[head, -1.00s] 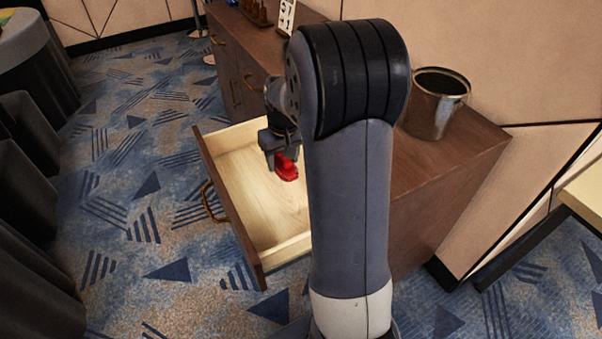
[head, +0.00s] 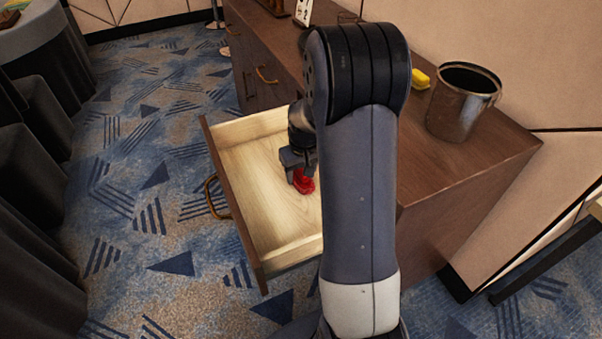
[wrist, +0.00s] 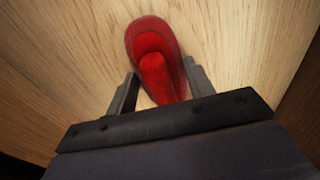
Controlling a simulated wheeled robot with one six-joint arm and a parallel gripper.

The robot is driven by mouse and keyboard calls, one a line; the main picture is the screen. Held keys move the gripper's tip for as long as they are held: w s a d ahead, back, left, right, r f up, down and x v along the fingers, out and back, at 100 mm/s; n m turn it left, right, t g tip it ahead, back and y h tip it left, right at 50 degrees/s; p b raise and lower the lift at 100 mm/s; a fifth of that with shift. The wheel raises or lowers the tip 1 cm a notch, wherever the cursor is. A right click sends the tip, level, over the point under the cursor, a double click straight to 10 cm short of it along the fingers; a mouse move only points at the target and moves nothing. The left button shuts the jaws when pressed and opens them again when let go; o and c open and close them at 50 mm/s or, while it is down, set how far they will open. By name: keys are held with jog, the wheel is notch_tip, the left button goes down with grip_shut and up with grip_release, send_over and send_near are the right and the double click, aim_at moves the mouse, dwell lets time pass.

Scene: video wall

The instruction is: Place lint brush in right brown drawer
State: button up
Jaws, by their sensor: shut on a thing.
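The lint brush (head: 304,182) is red. It also shows in the wrist view (wrist: 152,42), where its rounded end points away from my gripper over pale wood. My gripper (head: 302,172) is shut on the lint brush, with a finger on each side of it in the wrist view (wrist: 158,88). Both are inside the open brown drawer (head: 232,209), over its pale wooden bottom. I cannot tell whether the brush touches the bottom. My arm hides the drawer's right part.
The brown cabinet (head: 455,160) bears a metal bucket (head: 460,105) and a yellow object (head: 421,78). A closed drawer with a brass handle (head: 266,75) is farther back. Dark draped shapes (head: 35,225) line the left. Patterned carpet (head: 150,215) lies free between.

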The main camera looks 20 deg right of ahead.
jog(key=shift+f, duration=0.1)
jog(key=shift+f, duration=0.15)
jog(key=o, duration=0.9)
jog(key=r, duration=0.4)
jog(key=s+r+p, duration=0.1)
jog(key=r, duration=0.7)
jog(key=shift+s+r+p, duration=0.2)
jog(key=shift+s+p, duration=0.05)
jog(key=shift+p, duration=0.1)
